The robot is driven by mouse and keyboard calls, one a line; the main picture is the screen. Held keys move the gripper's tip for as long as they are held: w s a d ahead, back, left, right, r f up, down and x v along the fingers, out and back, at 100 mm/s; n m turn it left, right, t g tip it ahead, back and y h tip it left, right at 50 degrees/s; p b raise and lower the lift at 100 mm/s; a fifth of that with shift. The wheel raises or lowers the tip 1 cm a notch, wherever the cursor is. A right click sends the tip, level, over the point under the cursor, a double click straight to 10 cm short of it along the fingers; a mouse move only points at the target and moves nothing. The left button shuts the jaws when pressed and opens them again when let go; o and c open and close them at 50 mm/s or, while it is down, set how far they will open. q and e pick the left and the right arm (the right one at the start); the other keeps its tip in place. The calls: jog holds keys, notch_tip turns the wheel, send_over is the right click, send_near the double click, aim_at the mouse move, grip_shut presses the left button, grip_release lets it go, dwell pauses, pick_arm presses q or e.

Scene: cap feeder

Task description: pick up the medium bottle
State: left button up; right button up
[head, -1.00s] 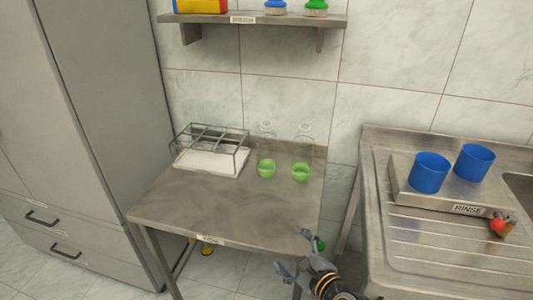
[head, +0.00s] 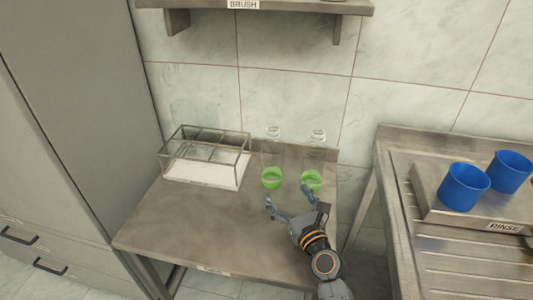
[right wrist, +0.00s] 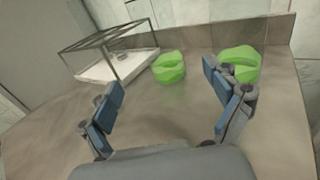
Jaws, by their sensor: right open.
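Two clear bottles with green contents or green lower parts stand upright on the steel table (head: 180,225), near its back edge. One is the left bottle (head: 272,178), the other the right bottle (head: 311,180). They look alike in size, so I cannot tell which is the medium one. My right gripper (head: 289,197) is open and empty over the table, in front of the bottles. In the right wrist view the left bottle's green part (right wrist: 169,68) shows between the open fingers, and the right bottle's green part (right wrist: 240,64) is partly behind the right finger. My left gripper is out of view.
A wire rack (head: 205,155) on a white base stands left of the bottles. A wall shelf (head: 290,8) hangs above. A sink counter (head: 400,170) at the right carries blue cups (head: 464,187) on a raised stand. The table's front left is clear.

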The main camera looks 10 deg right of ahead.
aim_at(276, 173)
jog(key=w, duration=0.4)
jog(key=w+a, duration=0.1)
jog(key=w, duration=0.1)
jog(key=shift+w+r, duration=0.2)
jog(key=shift+w, duration=0.45)
jog(key=shift+w+a, duration=0.1)
jog(key=shift+w, duration=0.1)
jog(key=w, duration=0.4)
jog(key=shift+w+a, duration=0.1)
jog(key=shift+a, duration=0.15)
jog(key=shift+w, duration=0.3)
jog(key=shift+r, duration=0.15)
jog(key=shift+c, duration=0.2)
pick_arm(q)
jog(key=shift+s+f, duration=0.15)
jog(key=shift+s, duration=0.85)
pick_arm(e)
jog(key=c, duration=1)
